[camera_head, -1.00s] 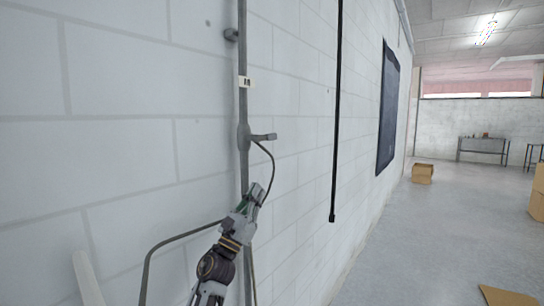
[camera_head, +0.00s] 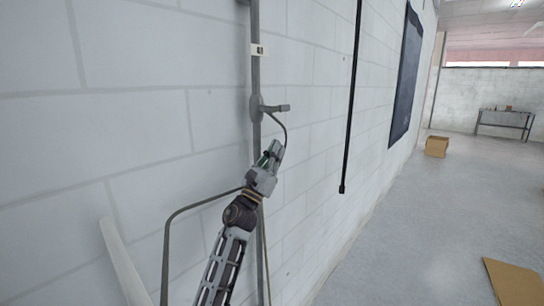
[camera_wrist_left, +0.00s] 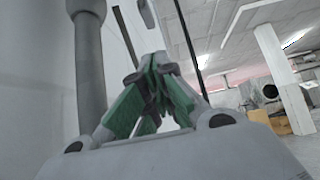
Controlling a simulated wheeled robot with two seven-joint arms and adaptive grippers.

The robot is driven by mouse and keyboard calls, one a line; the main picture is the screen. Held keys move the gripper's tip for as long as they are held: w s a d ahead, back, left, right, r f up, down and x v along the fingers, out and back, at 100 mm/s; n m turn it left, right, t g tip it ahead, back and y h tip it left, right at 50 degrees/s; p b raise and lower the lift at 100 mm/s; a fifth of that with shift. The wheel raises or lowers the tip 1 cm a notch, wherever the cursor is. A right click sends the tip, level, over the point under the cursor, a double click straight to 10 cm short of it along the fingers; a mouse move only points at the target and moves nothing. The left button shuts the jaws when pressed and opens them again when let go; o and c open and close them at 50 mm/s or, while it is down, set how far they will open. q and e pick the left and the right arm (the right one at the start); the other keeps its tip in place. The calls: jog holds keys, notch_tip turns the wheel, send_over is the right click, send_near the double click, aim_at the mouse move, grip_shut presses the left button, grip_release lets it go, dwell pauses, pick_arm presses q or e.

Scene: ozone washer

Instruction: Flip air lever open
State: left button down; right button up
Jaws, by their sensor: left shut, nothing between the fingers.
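The air lever (camera_head: 273,108) is a short grey handle sticking out to the right from a valve on a grey vertical pipe (camera_head: 256,75) along the white brick wall. A thin dark hose curves down from it. My left gripper (camera_head: 272,150) is below the lever, pointing up, close to the pipe and apart from the lever. In the left wrist view the gripper (camera_wrist_left: 158,62) has its green-padded fingers together, with nothing between them. The pipe (camera_wrist_left: 90,65) rises to its left there, and a grey part at the top edge may be the lever. My right gripper is not in view.
A bent grey pipe (camera_head: 168,235) runs along the wall at lower left. A black hanging rod (camera_head: 351,95) and a dark panel (camera_head: 406,80) are on the wall to the right. Cardboard boxes (camera_head: 437,147) and a table (camera_head: 505,120) stand far off. The floor at right is largely clear.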

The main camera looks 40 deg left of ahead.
aim_at(278, 109)
pick_arm(q)
jog(key=w+r+p, duration=0.3)
jog(key=r+p, duration=0.1)
jog(key=r, duration=0.3)
jog(key=shift+w+d+r, duration=0.15)
jog(key=shift+w+r, duration=0.05)
jog(key=shift+r, duration=0.05)
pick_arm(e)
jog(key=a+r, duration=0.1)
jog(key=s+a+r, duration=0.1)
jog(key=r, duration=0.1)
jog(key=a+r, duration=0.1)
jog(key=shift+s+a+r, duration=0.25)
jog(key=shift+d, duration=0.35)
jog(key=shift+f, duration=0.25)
pick_arm(q)
jog(key=shift+w+b, duration=0.1)
jog(key=shift+b, duration=0.9)
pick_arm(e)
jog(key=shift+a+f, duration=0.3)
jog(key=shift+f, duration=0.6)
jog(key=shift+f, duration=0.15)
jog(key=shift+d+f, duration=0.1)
